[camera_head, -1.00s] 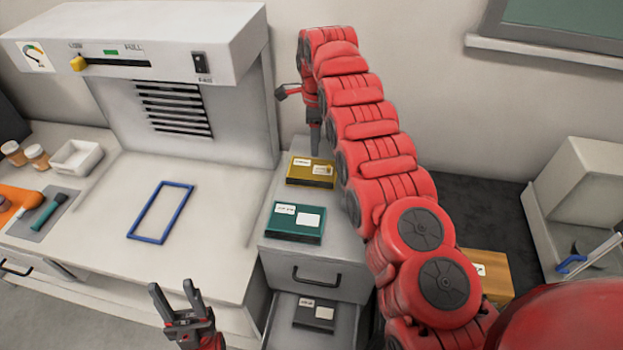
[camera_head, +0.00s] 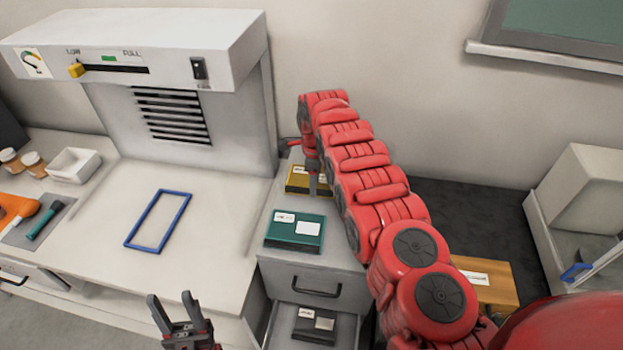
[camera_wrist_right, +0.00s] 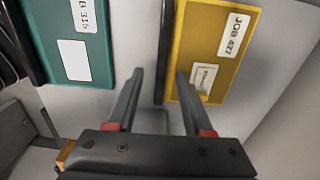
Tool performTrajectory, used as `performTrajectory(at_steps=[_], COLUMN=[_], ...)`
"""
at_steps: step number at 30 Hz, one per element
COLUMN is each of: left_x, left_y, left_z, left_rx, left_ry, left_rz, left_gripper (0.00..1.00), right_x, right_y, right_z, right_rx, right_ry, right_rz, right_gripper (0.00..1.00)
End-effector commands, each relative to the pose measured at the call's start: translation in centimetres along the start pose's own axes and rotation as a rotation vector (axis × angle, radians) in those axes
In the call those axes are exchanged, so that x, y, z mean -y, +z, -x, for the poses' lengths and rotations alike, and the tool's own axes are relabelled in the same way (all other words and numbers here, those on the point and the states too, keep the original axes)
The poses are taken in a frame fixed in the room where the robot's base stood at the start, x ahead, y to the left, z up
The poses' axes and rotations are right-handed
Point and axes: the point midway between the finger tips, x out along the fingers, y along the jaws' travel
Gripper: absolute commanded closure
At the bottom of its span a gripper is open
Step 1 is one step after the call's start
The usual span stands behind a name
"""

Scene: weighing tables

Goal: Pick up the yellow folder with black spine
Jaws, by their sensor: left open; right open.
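The yellow folder with black spine (camera_head: 299,180) lies flat on the cabinet top, behind the teal folder, partly hidden by my right gripper (camera_head: 312,180). In the right wrist view the yellow folder (camera_wrist_right: 213,42) is at the upper right, labelled "JOB 427", with its black spine along its left side. My right gripper (camera_wrist_right: 156,80) is open and empty. Its right finger overlaps the folder's near spine corner in the picture; I cannot tell if they touch. Its left finger is over the gap between the folders. My left gripper (camera_head: 172,300) is open and empty at the bottom.
A teal folder (camera_head: 285,231) lies in front of the yellow one on the cabinet; it also shows in the wrist view (camera_wrist_right: 92,55). A dark folder (camera_head: 314,323) lies in the open drawer. A blue frame (camera_head: 158,246) lies on the white bench. The wall rises behind the cabinet.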

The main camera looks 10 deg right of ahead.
Motion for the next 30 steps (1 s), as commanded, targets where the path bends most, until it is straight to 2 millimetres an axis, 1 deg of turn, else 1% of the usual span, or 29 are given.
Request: performTrajectory(at_steps=[1, 3, 11, 15, 17, 18, 19, 20, 30], left_x=[-0.04, -0.04, -0.04, -0.04, -0.04, -0.04, -0.04, -0.04, -0.04], left_y=[0.13, 0.15, 0.14, 0.14, 0.14, 0.14, 0.14, 0.14, 0.14], left_z=[0.7, 0.82, 0.77, 0.77, 0.77, 0.77, 0.77, 0.77, 0.76], left_rx=[0.002, 0.002, 0.002, 0.002, 0.002, 0.001, 0.002, 0.002, 0.002], left_ry=[0.0, 0.0, 0.0, 0.0, 0.0, 0.0, 0.0, 0.0, 0.0], left_rz=[0.0, 0.0, 0.0, 0.0, 0.0, 0.0, 0.0, 0.0, 0.0], left_gripper=[0.5, 0.5, 0.5, 0.5, 0.5, 0.5, 0.5, 0.5, 0.5], right_x=[0.12, 0.08, 0.0, 0.01, 0.02, 0.02, 0.02, 0.02, 0.04], right_y=[0.07, 0.06, 0.06, 0.07, 0.07, 0.07, 0.07, 0.07, 0.07], right_z=[-1.02, -1.5, -1.62, -1.57, -1.56, -1.56, -1.55, -1.55, -1.51], right_rx=[0.002, 0.002, 0.001, 0.001, 0.001, 0.001, 0.001, 0.001, 0.002], right_ry=[-0.005, -0.004, -0.001, -0.002, -0.002, -0.002, -0.002, -0.002, -0.003], right_rz=[0.0, 0.0, 0.0, 0.0, 0.0, 0.0, 0.0, 0.0, 0.0], right_gripper=[0.49, 0.49, 0.49, 0.74, 0.85, 0.92, 0.97, 1.0, 1.0])
